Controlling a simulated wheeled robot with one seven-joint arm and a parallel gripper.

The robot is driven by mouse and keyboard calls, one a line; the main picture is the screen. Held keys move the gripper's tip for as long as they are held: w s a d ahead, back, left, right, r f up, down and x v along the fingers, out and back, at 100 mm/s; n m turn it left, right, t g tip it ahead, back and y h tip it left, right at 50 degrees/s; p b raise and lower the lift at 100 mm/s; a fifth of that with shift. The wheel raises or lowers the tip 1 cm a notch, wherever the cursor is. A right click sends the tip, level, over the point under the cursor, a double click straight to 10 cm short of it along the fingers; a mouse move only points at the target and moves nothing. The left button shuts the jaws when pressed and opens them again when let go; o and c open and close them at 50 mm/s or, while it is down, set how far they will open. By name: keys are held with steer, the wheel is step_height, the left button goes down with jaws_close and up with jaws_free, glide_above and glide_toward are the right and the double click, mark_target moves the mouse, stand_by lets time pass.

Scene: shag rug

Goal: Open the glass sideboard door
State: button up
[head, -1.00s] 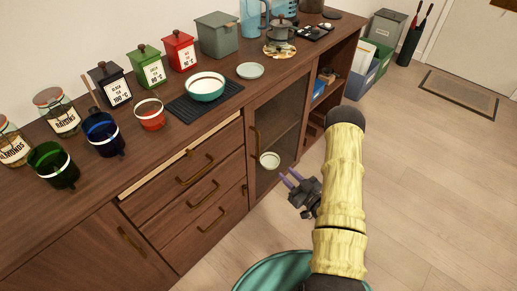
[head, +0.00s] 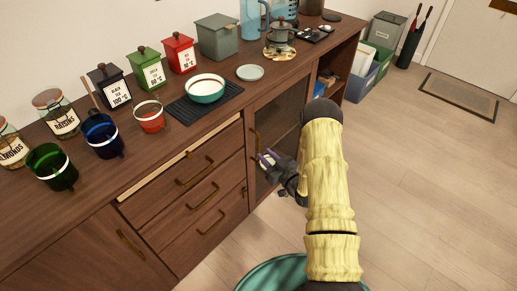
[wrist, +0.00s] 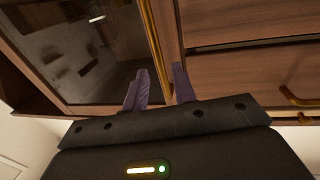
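The glass sideboard door (head: 282,118) is in the sideboard's front, right of the drawers, and looks closed. Its long brass handle (head: 255,142) is on the door's left side. My gripper (head: 268,158) is in front of the door, close to the handle. In the wrist view, the two purple fingers of my gripper (wrist: 161,82) are apart, and the handle (wrist: 156,45) runs between them in the picture. I cannot tell whether they touch it. The dark glass of the door (wrist: 75,50) fills the upper left. My arm hides the door's lower right in the head view.
Drawers with brass handles (head: 195,170) are left of the door. The sideboard top (head: 250,95) carries a bowl (head: 205,89), a small plate (head: 250,73), canisters and jars. Open shelves (head: 325,82) are on the right. The floor (head: 410,170) in front is clear.

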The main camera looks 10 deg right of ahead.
mark_target(259, 162)
steer(key=x, duration=0.5)
steer(key=shift+w, duration=0.2)
jaws_close()
